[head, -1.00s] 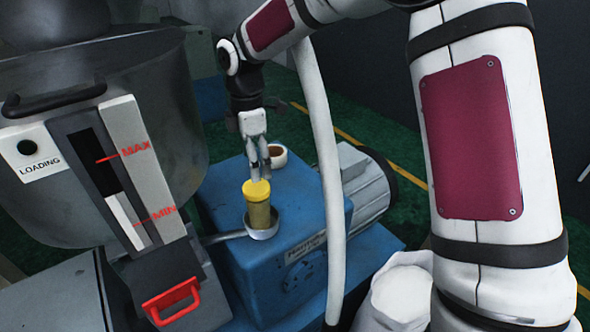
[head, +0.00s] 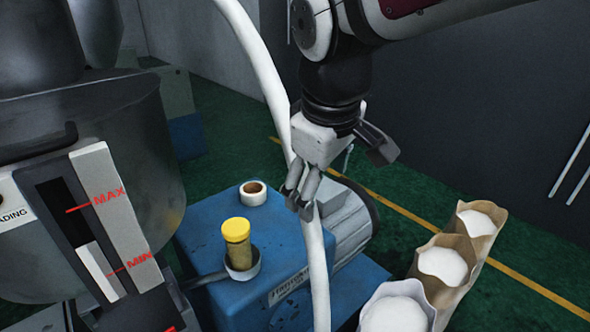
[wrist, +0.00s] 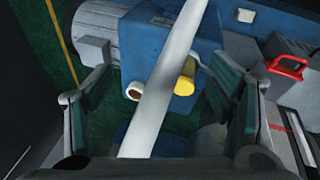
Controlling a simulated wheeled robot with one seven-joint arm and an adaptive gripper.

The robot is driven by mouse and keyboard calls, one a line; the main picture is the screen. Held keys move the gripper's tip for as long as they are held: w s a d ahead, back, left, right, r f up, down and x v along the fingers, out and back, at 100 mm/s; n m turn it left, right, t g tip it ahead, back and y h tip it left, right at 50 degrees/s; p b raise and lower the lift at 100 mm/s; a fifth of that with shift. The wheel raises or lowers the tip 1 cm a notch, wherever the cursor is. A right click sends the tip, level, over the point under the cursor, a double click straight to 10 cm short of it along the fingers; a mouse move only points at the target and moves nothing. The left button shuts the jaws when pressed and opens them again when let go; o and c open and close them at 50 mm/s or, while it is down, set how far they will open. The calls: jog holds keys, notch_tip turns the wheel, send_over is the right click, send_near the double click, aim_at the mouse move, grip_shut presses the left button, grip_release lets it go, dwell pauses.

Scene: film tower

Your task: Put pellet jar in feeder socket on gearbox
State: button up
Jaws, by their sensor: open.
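The pellet jar (head: 238,246), with a yellow lid and olive-yellow body, stands upright in the round grey feeder socket (head: 244,271) on top of the blue gearbox (head: 215,292). The yellow lid (wrist: 184,86) also shows in the wrist view, partly behind a white hose. My gripper (head: 302,200) is above and to the right of the jar in the head view, apart from it. In the wrist view its two fingers (wrist: 165,110) are spread wide with nothing held between them. The jar's lower end is hidden inside the socket.
A white hose (head: 317,262) hangs in front of the gearbox. A small white cup with brown contents (head: 252,194) sits behind the jar. A grey motor (head: 350,228) adjoins the gearbox. Open sacks of white material (head: 442,265) stand at right. A hopper (head: 95,115) fills the left.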

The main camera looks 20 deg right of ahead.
jog(key=s+d+m+t+y, duration=0.1)
jog(key=s+d+m, duration=0.1)
jog(key=s+m, duration=0.4)
jog(key=s, duration=0.3)
jog(key=shift+s+d+f+t, duration=0.25)
jog(key=shift+s+t, duration=0.05)
jog(key=shift+t, duration=0.1)
jog(key=shift+c, duration=0.5)
